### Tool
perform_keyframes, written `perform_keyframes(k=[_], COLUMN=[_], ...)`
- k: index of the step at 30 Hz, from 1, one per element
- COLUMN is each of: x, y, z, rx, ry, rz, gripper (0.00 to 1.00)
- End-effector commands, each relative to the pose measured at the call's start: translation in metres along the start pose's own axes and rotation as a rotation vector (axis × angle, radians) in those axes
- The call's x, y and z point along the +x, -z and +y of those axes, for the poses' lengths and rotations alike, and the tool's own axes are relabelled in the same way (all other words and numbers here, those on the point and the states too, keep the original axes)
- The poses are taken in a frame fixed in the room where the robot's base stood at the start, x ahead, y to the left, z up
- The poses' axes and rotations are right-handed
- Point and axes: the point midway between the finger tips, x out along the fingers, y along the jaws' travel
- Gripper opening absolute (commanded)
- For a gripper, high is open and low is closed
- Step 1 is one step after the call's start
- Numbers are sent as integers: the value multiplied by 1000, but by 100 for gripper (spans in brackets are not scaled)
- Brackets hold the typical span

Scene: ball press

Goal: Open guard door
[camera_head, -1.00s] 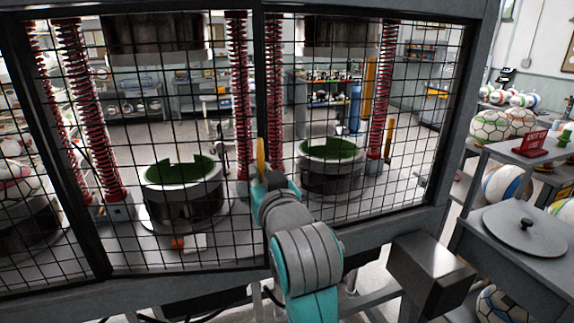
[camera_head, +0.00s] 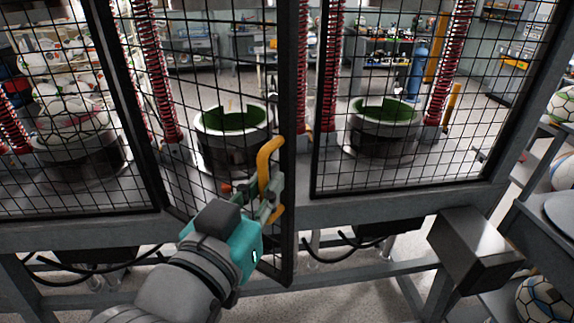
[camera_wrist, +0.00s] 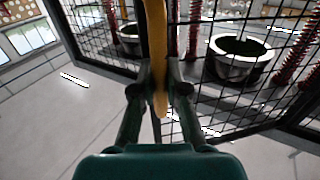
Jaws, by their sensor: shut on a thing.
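The guard door (camera_head: 290,225) is a black-framed mesh panel. It stands partly swung out toward me, its free edge apart from the fixed mesh panel to its right. A yellow handle (camera_head: 268,165) is mounted near that free edge. My gripper (camera_head: 270,203) is at the handle's lower part. In the wrist view my gripper (camera_wrist: 159,95) has its two fingers closed on either side of the yellow handle (camera_wrist: 156,45). The door mesh lies behind it. The door's hinge side is partly hidden by my arm in the head view.
Behind the mesh stand round dark press molds with green insides (camera_head: 385,112) and red springs (camera_head: 333,60). A grey box (camera_head: 474,248) sticks out at the lower right. Shelves with balls (camera_head: 545,300) stand at the far right. An opening shows between the door edge and fixed panel.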

Motion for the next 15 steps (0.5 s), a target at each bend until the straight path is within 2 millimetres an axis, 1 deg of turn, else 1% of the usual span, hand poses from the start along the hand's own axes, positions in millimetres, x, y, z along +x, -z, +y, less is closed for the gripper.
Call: perform_keyframes(k=[1,6,10,15], x=[-9,-29,-39,-46], y=[0,0,0,0], z=[-4,-11,-15,-17], rx=[-2,-2,-1,-2], ry=[-15,-73,-103,-126], rz=[-1,-1,-1,-1], gripper=[0,0,0,0])
